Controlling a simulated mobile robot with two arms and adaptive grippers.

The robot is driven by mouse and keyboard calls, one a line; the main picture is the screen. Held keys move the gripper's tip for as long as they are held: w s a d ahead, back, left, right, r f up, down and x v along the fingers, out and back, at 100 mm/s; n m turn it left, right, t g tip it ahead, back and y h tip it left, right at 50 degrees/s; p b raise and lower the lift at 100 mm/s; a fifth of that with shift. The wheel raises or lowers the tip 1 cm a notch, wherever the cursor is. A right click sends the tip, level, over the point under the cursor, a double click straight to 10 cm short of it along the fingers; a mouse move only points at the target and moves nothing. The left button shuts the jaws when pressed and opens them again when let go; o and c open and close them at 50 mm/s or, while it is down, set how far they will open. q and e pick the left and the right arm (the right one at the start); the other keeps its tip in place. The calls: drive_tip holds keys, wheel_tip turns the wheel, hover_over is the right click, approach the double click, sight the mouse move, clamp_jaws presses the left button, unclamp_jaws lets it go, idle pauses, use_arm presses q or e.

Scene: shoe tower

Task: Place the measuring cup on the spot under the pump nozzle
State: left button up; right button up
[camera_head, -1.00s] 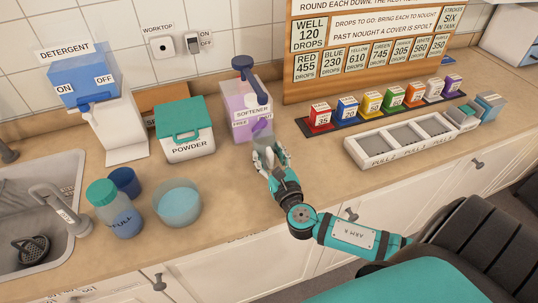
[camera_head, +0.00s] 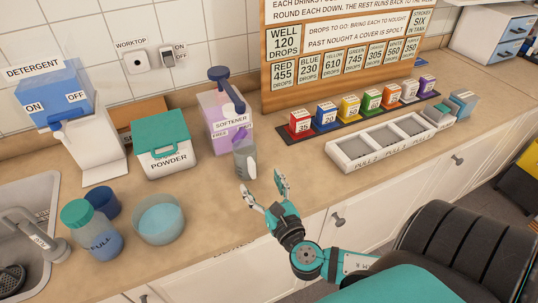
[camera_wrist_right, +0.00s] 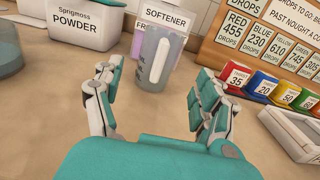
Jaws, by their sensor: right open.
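The measuring cup (camera_head: 245,161) is a clear grey cup with a white handle. It stands upright on the worktop against the front of the purple softener bottle (camera_head: 208,108), below the dark blue pump nozzle (camera_head: 235,107). I cannot tell if it is exactly centred on the spot, as the cup hides it. My right gripper (camera_head: 262,184) is open and empty, in front of the cup and apart from it. In the right wrist view the cup (camera_wrist_right: 152,62) shows between and beyond the spread fingers. My left gripper is out of view.
A powder box (camera_head: 163,155), a green-lidded bottle (camera_head: 95,235) and a clear bowl (camera_head: 160,225) stand to the left. A row of coloured boxes (camera_head: 349,108) and a white tray (camera_head: 345,165) lie to the right.

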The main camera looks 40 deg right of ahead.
drive_tip(key=v, duration=0.4)
drive_tip(key=shift+b, duration=0.35)
